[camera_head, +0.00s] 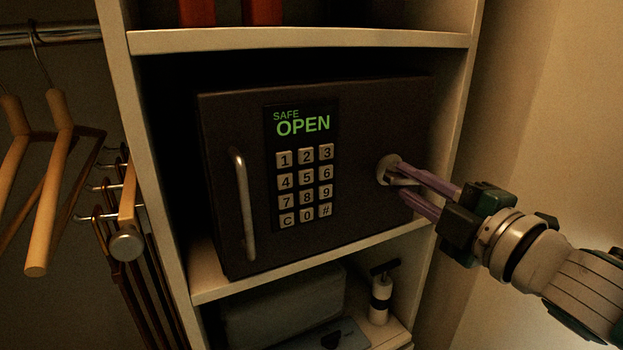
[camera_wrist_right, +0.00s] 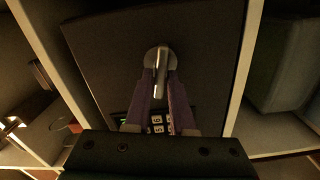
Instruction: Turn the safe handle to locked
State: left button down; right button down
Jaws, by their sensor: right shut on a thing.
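The dark safe (camera_head: 230,150) stands on a middle shelf, and its green display (camera_head: 302,122) reads "SAFE OPEN". The safe handle (camera_head: 390,165) is a small metal lever on a round plate at the right side of the door. My right gripper (camera_head: 402,182) reaches in from the right and is shut on the lever. In the right wrist view the lever (camera_wrist_right: 161,66) lies between the purple fingertips of my right gripper (camera_wrist_right: 161,85). The lever's exact angle is partly hidden by the fingers in the head view. My left gripper is not in view.
A vertical pull bar (camera_head: 243,205) is on the door's left side, left of the keypad (camera_head: 305,185). Shelf boards (camera_head: 300,40) bound the safe above and below. Wooden hangers (camera_head: 55,180) hang at left. A pump bottle (camera_head: 381,297) stands on the lower shelf.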

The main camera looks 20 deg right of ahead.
jog(key=shift+f+n+b, duration=0.1)
jog(key=shift+n+b, duration=0.2)
jog(key=shift+n, duration=0.8)
jog(key=c, duration=0.8)
grip_release()
jog(key=shift+o, duration=0.2)
jog(key=s+b, duration=0.1)
jog(key=s, duration=0.9)
jog(key=shift+d, duration=0.4)
